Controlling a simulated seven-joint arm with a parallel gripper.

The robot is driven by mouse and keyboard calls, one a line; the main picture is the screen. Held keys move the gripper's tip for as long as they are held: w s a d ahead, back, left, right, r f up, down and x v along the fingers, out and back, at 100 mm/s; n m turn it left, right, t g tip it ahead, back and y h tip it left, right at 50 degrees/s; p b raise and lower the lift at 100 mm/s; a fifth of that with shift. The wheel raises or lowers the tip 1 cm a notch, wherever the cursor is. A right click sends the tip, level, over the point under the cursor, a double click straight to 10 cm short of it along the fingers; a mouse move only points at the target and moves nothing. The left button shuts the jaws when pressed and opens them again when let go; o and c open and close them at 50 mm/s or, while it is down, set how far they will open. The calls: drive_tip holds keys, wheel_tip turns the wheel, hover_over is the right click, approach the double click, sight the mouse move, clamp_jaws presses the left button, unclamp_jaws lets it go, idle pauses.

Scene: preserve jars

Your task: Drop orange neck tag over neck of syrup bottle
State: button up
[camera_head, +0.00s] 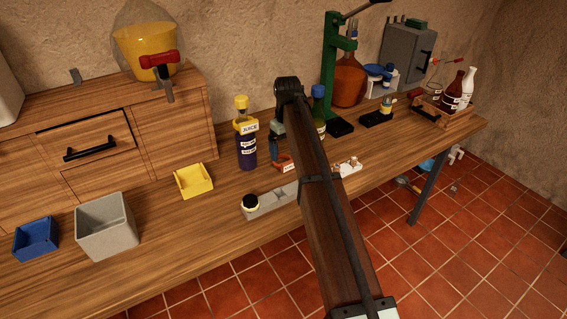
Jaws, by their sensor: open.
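A small orange tag with a white label (289,168) is on or just above the bench, left of my arm. My gripper (279,150) seems to hang right above it, open and partly hidden by my arm; I cannot tell whether its fingers touch the tag. A greenish bottle with a blue cap (318,92) stands upright behind my arm, its lower left side hidden; it may be the syrup bottle, but its label is too small to read. No tag shows clearly on its neck. A dark purple bottle (246,152) to the left wears a yellow JUICE tag (245,127) around its neck.
A grey holder with a round black-and-cream piece (251,202) lies at the bench's front edge. A green press (331,75) stands behind the blue-capped bottle. A yellow tray (194,180), grey bin (106,226) and blue bin (36,238) stand left. A wooden crate (449,118) holds bottles at right.

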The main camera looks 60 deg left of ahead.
sight(288, 159)
drive_tip(key=shift+w+a+f, duration=0.1)
drive_tip(key=shift+w+f, duration=0.05)
drive_tip(key=shift+f, duration=1.25)
drive_tip(key=shift+w+a+f, duration=0.1)
drive_tip(key=shift+w+f, duration=0.05)
drive_tip(key=shift+f, duration=1.25)
drive_tip(key=c, duration=1.1)
drive_tip(key=shift+r, duration=5.1)
drive_tip(key=shift+c, duration=0.2)
drive_tip(key=o, duration=0.5)
drive_tip(key=c, duration=0.3)
drive_tip(key=shift+c, duration=0.2)
